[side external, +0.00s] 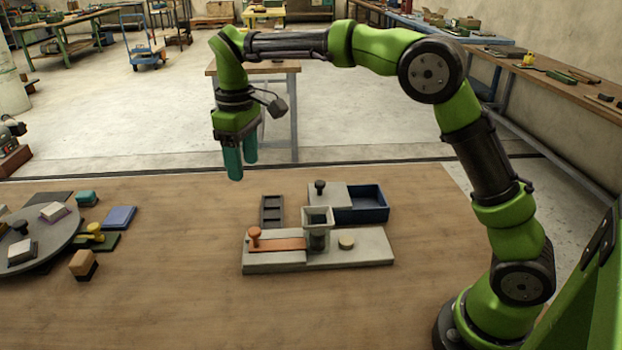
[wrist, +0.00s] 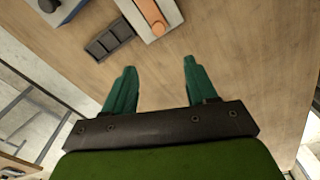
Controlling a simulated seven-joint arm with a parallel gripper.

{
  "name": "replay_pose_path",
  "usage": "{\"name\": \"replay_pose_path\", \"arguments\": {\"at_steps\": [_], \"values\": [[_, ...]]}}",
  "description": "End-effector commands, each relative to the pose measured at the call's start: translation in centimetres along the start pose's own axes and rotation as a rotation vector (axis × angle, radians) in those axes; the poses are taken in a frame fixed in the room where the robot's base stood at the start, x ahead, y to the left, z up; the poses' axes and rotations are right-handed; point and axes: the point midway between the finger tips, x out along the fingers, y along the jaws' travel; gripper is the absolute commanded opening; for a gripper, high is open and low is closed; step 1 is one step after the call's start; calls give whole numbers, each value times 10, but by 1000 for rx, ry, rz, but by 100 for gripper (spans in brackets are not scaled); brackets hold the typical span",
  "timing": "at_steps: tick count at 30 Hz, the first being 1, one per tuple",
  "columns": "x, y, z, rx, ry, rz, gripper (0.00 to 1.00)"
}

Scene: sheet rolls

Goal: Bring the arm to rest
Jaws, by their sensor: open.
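My gripper (side external: 241,176) hangs pointing down in the air above the far part of the wooden table (side external: 170,290). Its two teal fingers are apart with nothing between them, as the wrist view (wrist: 156,77) also shows. My green and black arm arches over from its base at the right. The gripper is apart from every object. It is up and to the left of the grey fixture block (side external: 345,256), which bears an orange slide with a knob (side external: 277,244), a square hopper (side external: 317,219) and a pale round button (side external: 346,243).
Behind the block are a dark slotted tray (side external: 271,211) and a blue open box (side external: 372,203) beside a grey lid with a black knob (side external: 320,188). At left, a round grey platform (side external: 38,232) bears small blocks. Several blocks lie near it. The table's front middle is clear.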

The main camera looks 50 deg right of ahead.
Motion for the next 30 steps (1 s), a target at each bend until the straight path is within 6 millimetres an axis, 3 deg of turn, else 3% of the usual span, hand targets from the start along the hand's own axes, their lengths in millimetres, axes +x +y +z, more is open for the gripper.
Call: {"name": "replay_pose_path", "arguments": {"at_steps": [13, 17, 23, 30], "values": [[-2, 2, -3, 24, 14, 8, 57], [17, -1, 4, 92, 23, 0, 57], [6, -6, 53, 253, 130, -32, 57], [-10, -14, 136, 483, 312, -93, 57]]}}
